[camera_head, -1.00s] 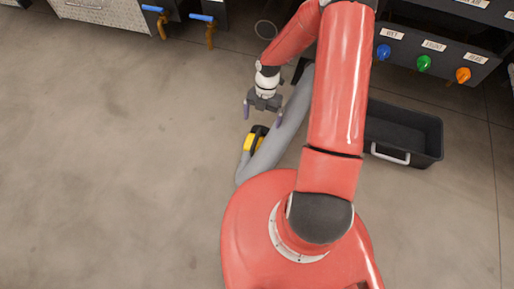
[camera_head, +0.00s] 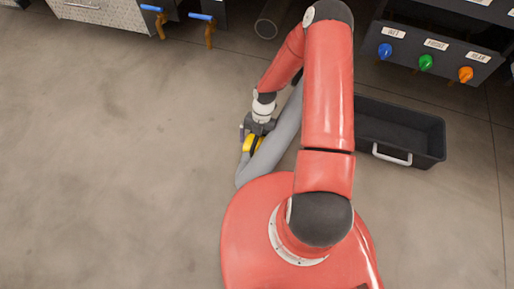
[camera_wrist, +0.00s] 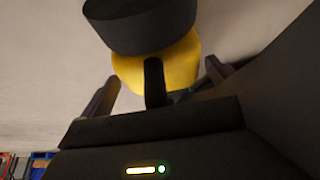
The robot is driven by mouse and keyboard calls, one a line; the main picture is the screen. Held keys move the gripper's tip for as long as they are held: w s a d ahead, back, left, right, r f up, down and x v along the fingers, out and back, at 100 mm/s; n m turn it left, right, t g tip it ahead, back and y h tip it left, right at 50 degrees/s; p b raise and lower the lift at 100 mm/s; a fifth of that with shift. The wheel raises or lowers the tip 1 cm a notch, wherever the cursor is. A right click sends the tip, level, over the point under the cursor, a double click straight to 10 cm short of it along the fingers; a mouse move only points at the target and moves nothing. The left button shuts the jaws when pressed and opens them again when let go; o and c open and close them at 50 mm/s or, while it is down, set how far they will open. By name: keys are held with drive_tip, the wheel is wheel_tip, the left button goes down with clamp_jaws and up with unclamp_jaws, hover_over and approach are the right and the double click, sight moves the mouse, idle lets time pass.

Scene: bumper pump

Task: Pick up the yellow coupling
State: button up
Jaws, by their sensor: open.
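The yellow coupling (camera_head: 247,148) lies on the floor beside the bend of a grey hose, partly hidden under my gripper in the head view. In the wrist view the yellow coupling (camera_wrist: 178,70) sits between my open fingers, with a black cylindrical part (camera_wrist: 140,22) on its far side and a black strip across its yellow body. My gripper (camera_head: 254,136) is right over the coupling; it also shows in the wrist view (camera_wrist: 162,85), with one finger on each side. I cannot tell whether either finger touches it.
The grey hose (camera_head: 277,142) runs up beside my arm. A black bin (camera_head: 428,146) with a light handle stands at the right. A panel with blue, green and orange knobs (camera_head: 426,62) is at upper right. The floor (camera_head: 110,160) at left is clear.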

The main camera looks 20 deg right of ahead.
drive_tip(key=c, duration=1.8)
drive_tip(key=shift+o, duration=0.2)
drive_tip(key=shift+r, duration=0.1)
